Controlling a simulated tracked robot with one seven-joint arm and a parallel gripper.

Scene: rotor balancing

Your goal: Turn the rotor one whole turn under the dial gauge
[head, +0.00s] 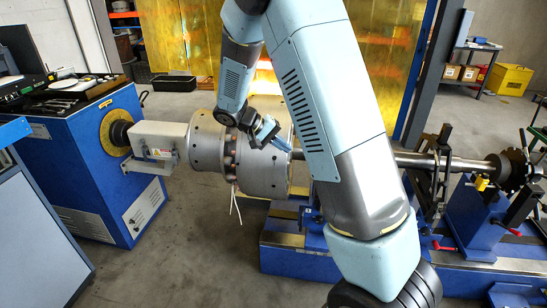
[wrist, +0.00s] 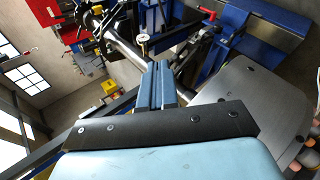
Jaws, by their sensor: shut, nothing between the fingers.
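The rotor's large grey drum (head: 263,175) lies horizontally in the middle of the head view, with a ring of orange-brown parts at its left joint. Its steel shaft (head: 415,160) runs right, partly hidden by my arm. My gripper (head: 272,133) is at the drum's upper side; I cannot tell whether it touches. In the wrist view its blue fingers (wrist: 156,85) lie together, shut and empty. A grey metal face (wrist: 250,100), apparently the drum's, is right of them. A small round white dial (wrist: 143,39), apparently the dial gauge, shows beyond the fingertips by the shaft (wrist: 122,48).
A blue drive cabinet (head: 95,160) with tools on top stands left, joined to the drum by a beige housing (head: 158,140). Blue bearing stands (head: 475,215) on a blue bed hold the right end. Thin white wires (head: 235,205) hang below the drum. The floor in front is clear.

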